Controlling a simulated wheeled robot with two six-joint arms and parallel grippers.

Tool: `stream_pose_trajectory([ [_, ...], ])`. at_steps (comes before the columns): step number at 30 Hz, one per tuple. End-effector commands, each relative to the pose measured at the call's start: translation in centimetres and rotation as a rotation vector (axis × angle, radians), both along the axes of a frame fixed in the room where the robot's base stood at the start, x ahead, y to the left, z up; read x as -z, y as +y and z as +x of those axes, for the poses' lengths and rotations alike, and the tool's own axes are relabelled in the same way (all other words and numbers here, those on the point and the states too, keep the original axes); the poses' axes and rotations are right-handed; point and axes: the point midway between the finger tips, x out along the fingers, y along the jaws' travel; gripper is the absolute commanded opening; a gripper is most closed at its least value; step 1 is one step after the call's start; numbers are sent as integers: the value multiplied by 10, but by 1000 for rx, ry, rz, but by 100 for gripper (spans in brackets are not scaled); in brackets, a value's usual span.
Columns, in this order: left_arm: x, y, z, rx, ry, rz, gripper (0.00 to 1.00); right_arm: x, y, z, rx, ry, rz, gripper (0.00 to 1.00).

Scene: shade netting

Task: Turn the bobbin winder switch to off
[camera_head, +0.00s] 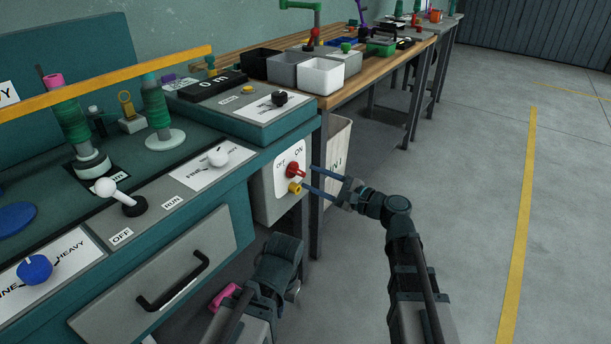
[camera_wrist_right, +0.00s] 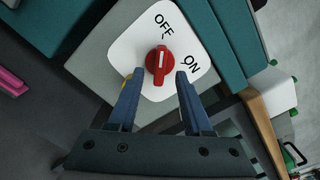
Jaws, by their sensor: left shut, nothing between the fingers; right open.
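A red rotary switch (camera_head: 293,170) sits on a white plate marked OFF and ON, on the front of a grey box (camera_head: 265,199) at the bench's right end. In the right wrist view the red knob (camera_wrist_right: 159,62) carries a white mark; I cannot tell for sure which label it points to. My right gripper (camera_head: 307,179) is open, its fingertips close to the plate. In the wrist view its fingers (camera_wrist_right: 159,76) stand either side of the knob, apart from it. My left gripper (camera_head: 282,252) is shut and empty, low below the box; its fingertips are hard to make out.
A yellow knob (camera_head: 294,188) is just below the red one, near a right finger. The teal bench holds a white-ball lever (camera_head: 106,188) marked OFF and RUN, a blue dial (camera_head: 34,269) and a black knob (camera_head: 279,98). The floor on the right is clear.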

Motion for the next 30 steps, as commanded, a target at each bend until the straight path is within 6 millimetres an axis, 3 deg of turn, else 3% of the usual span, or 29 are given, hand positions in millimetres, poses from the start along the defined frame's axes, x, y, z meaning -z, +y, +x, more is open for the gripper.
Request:
stream_pose_trajectory([
  [6,0,0,0,0,0,0,0,0,-41,-31,4,0,0,50],
  [13,0,0,0,0,0,0,0,0,-70,-51,2,0,-1,50],
  [19,0,0,0,0,0,0,0,0,-80,-59,1,0,-1,50],
  [30,0,0,0,0,0,0,0,0,-81,-60,-1,0,-1,50],
])
